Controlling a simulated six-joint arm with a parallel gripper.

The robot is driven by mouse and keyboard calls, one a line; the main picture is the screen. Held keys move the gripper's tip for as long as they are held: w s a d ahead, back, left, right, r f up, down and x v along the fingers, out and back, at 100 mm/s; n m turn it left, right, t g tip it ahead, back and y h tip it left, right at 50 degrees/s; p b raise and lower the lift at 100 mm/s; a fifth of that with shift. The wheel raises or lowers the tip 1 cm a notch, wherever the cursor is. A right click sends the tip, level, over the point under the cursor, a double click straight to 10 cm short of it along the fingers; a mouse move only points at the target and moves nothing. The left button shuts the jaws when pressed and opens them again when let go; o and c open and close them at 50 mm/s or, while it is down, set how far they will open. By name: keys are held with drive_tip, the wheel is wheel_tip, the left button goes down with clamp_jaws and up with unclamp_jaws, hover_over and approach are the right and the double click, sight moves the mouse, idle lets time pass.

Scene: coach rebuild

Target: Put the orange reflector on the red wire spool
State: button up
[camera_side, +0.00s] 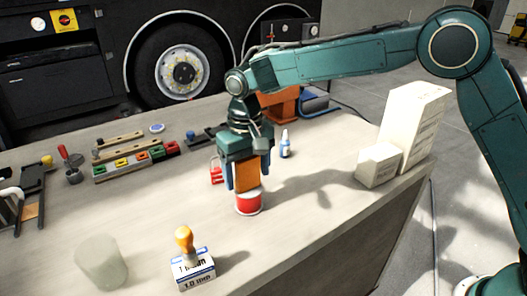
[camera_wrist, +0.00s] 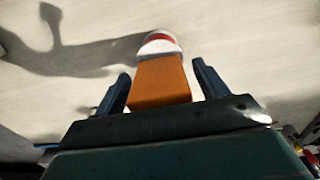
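The orange reflector (camera_side: 250,178) is upright directly above the red wire spool (camera_side: 249,204), and its lower end appears to meet the spool's white top. The spool stands on the bench. My gripper (camera_side: 247,182) points down around the reflector, a finger on each side. In the wrist view the reflector (camera_wrist: 160,82) lies between the fingers of my gripper (camera_wrist: 161,68), with narrow gaps showing on both sides, so the gripper looks open. The spool (camera_wrist: 160,42) shows just beyond the reflector's end, partly hidden by it.
A stamp with an orange knob (camera_side: 184,240) on a white box (camera_side: 193,270) and a frosted cup (camera_side: 101,262) stand in front. A blue bottle (camera_side: 285,145) is behind right, white boxes (camera_side: 410,125) further right. A rack of coloured blocks (camera_side: 137,160) lies back left.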

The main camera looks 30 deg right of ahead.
idle(0.3)
wheel_tip(320, 180, up, 11)
drive_tip(key=shift+r, duration=0.65)
idle(0.6)
drive_tip(key=shift+s+d+r, duration=0.1)
drive_tip(key=shift+d+r, duration=0.05)
drive_tip(key=shift+d, duration=0.05)
drive_tip(key=s+d+r+t, duration=0.1)
drive_tip(key=s+d+r, duration=0.2)
drive_tip(key=s+d, duration=0.4)
drive_tip(key=s+d+r+t, duration=0.2)
drive_tip(key=s+d+r, duration=0.2)
drive_tip(key=s+d, duration=0.3)
drive_tip(key=s+d+f+t, duration=0.1)
drive_tip(key=s+d+f, duration=0.2)
drive_tip(key=s, duration=0.5)
drive_tip(key=s+d+f+t, duration=0.1)
drive_tip(key=s+d+f, duration=0.3)
drive_tip(key=s, duration=0.5)
drive_tip(key=shift+s+d+f+t, duration=0.2)
drive_tip(key=shift+d+f+t, duration=0.1)
drive_tip(key=shift+f, duration=0.15)
